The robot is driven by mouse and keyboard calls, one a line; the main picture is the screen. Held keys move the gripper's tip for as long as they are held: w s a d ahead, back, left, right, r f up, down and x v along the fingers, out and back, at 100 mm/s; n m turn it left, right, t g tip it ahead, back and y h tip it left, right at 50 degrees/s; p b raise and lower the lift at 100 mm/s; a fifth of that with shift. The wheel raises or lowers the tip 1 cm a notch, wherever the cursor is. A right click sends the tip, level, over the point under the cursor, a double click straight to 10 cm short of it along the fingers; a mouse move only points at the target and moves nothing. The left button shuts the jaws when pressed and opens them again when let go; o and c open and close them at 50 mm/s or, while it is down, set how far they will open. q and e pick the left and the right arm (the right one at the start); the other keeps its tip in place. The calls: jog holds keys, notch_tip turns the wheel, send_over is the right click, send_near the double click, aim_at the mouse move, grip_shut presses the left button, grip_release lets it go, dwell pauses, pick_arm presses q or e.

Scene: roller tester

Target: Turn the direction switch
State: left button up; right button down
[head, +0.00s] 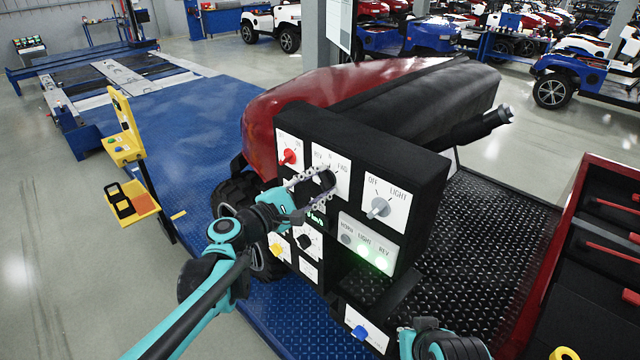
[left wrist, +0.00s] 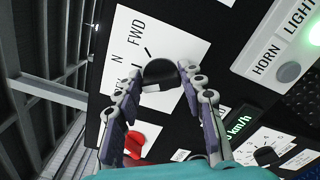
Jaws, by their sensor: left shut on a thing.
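The direction switch is a dark round knob (left wrist: 160,74) on a white plate (head: 336,164) marked with FWD, N and a partly covered REV. The plate sits in the upper middle of the black control panel. My left gripper (head: 326,184) reaches in from the left and is shut on the knob, with one finger on each side, as the left wrist view (left wrist: 162,86) also shows. The fingers hide part of the plate, and I cannot tell where the knob points. A teal and black part of my right arm shows at the bottom edge; its gripper is out of view.
A red switch (head: 289,157) is left of the direction switch, and a grey light knob (head: 379,208) is right. Below are a HORN, LIGHT and REV indicator plate (head: 366,243), with green glowing, and a blue knob (head: 360,332). A red toolbox (head: 590,180) stands at right.

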pick_arm(q)
jog(key=m, duration=0.6)
jog(key=shift+f+m, duration=0.15)
jog(key=shift+m, duration=0.15)
dwell(0.3)
jog(key=o, duration=1.2)
jog(key=shift+c, duration=0.2)
jog(key=shift+s, duration=0.1)
jog(key=v, duration=1.2)
jog(key=shift+b, duration=0.3)
